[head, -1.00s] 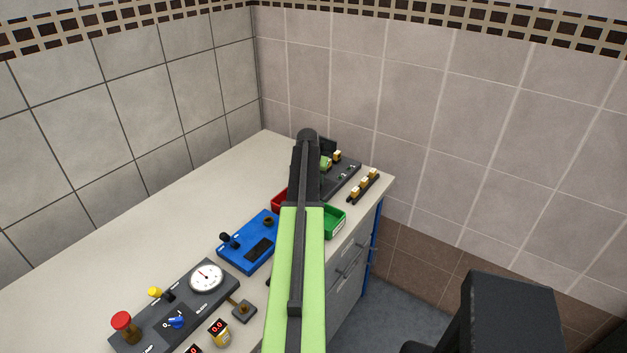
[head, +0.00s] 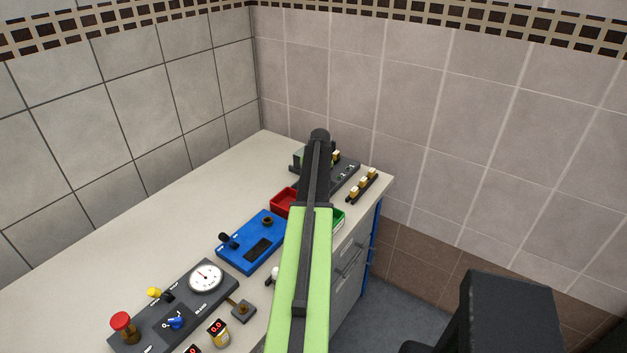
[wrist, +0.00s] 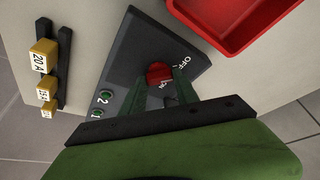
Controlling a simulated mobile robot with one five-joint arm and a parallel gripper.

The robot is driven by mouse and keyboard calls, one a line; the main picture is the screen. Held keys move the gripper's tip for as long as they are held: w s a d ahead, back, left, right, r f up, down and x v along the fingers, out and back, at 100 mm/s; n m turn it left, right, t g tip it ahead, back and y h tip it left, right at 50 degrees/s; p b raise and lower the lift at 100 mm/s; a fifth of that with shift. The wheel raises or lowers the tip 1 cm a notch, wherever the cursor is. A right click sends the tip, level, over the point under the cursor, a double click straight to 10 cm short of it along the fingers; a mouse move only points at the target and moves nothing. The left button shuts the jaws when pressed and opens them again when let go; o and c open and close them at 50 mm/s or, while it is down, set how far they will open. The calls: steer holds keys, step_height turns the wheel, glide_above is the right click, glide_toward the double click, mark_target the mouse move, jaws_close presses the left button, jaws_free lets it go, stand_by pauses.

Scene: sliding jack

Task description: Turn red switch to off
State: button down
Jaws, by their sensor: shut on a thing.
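The red switch (wrist: 158,72) is a round red knob on a dark panel (wrist: 140,45) in the wrist view. White lettering reading OFF lies just right of it; another label below it is partly covered. My gripper (wrist: 161,79) is shut on the red switch, with one green finger on each side of it. In the head view, part of the dark panel (head: 346,178) shows at the far end of the bench, but my arm hides the switch and my fingertips there.
A red tray (head: 283,200) lies beside the panel, and a green tray (head: 338,216) is partly behind my arm. A rack of yellow fuses (head: 361,187) stands near the corner. A blue box (head: 247,241) and a gauge panel (head: 186,301) sit nearer along the bench (head: 110,265).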

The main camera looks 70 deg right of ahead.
steer(key=shift+w+d, duration=0.1)
steer(key=shift+w, duration=0.05)
steer(key=c, duration=0.9)
jaws_free()
steer(key=shift+c, duration=0.2)
steer(key=p+v, duration=1.6)
steer(key=v, duration=0.1)
steer(key=shift+s+r, duration=0.1)
steer(key=shift+s, duration=0.1)
